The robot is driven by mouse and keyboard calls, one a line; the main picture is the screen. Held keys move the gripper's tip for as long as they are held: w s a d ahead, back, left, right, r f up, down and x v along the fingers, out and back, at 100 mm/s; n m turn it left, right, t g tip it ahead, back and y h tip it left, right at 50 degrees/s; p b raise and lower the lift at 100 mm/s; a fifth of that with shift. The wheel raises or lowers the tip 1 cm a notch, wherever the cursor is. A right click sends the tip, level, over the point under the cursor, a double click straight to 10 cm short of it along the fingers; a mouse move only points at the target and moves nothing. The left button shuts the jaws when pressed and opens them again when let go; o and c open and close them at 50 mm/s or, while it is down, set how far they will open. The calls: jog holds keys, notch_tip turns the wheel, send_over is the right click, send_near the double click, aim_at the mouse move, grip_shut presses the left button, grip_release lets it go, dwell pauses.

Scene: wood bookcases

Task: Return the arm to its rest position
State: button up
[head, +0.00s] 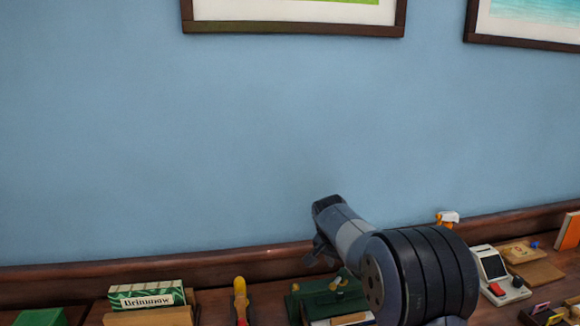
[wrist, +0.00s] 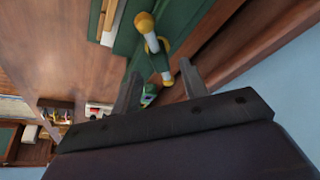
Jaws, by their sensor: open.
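My gripper (head: 318,252) hangs at the end of my grey and black arm, which reaches in from the lower right over the wooden shelf top (head: 75,292). In the wrist view its two fingers (wrist: 160,82) are spread apart, with nothing clasped between them. A green box (head: 310,297) with a small brass-coloured handle (head: 337,284) stands below the gripper. My arm hides part of the box.
A green and white box (head: 147,295), a yellow and red tool (head: 240,300) and a white card-reader-like device (head: 494,275) stand along the shelf. An orange and white item (head: 447,218) is behind my arm. The blue wall (head: 150,140) carries framed pictures (head: 290,28); the space before it is open.

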aim_at(343, 272)
jog(key=x, duration=0.3)
jog(key=shift+w+d+f, duration=0.1)
jog(key=shift+f, duration=0.25)
jog(key=shift+r+n+y+p, duration=0.25)
jog(key=shift+n+p, duration=0.4)
jog(key=shift+n, duration=0.35)
jog(key=shift+d+f+n+y+p, duration=0.1)
jog(key=shift+n+y+p, duration=0.4)
jog(key=shift+n, duration=0.6)
jog(key=shift+d+n+t+y+p, duration=0.2)
jog(key=shift+n+y, duration=0.3)
jog(key=shift+n, duration=0.75)
jog(key=shift+a+n+t+y+p, duration=0.1)
jog(key=shift+n+y+p, duration=0.25)
jog(key=shift+n, duration=0.9)
jog(key=shift+n+y, duration=0.3)
jog(key=shift+n, duration=0.1)
